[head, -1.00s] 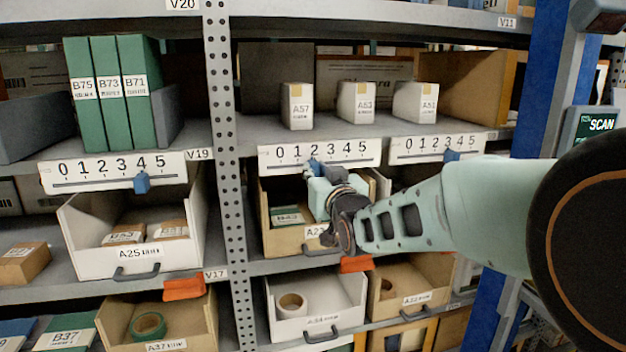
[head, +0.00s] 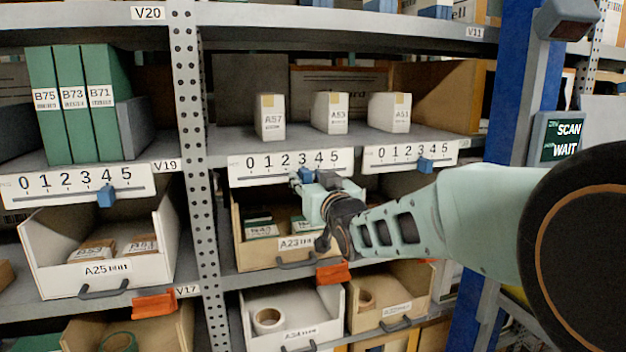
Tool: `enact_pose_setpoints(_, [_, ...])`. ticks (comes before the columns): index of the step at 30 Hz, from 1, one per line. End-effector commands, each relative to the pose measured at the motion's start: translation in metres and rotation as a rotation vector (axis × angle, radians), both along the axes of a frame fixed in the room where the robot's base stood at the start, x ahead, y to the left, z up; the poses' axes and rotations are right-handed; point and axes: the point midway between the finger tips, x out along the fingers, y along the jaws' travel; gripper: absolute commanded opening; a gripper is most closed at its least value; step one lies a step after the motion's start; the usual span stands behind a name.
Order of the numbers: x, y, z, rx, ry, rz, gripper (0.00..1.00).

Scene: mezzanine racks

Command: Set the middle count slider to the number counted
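The middle count slider is a white strip (head: 240,178) numbered 0 to 5 on the shelf edge. Its blue knob (head: 306,174) sits at about the 3. My gripper (head: 309,180) is at this knob and seems to touch it. The arm comes in from the right, and the gripper's own body hides whether its fingers are closed around the knob. Above the strip stand three white boxes, A57 (head: 271,118), A53 (head: 331,114) and A51 (head: 390,113).
The left slider's knob (head: 106,196) is near 4, the right slider's knob (head: 426,165) near 3. Bin A23 (head: 262,256) sits just below my gripper. A perforated upright (head: 188,130) stands left, a blue post (head: 525,90) right. A screen (head: 560,138) reads SCAN WAIT.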

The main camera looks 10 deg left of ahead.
Motion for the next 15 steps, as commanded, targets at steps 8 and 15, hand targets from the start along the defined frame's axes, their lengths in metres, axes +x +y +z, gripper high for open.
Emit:
enact_pose_setpoints(8, [-0.004,-0.003,-0.001,-0.001,0.001,0.000,0.35])
enact_pose_setpoints(15, [-0.033,-0.021,0.000,-0.002,0.000,-0.002,0.35])
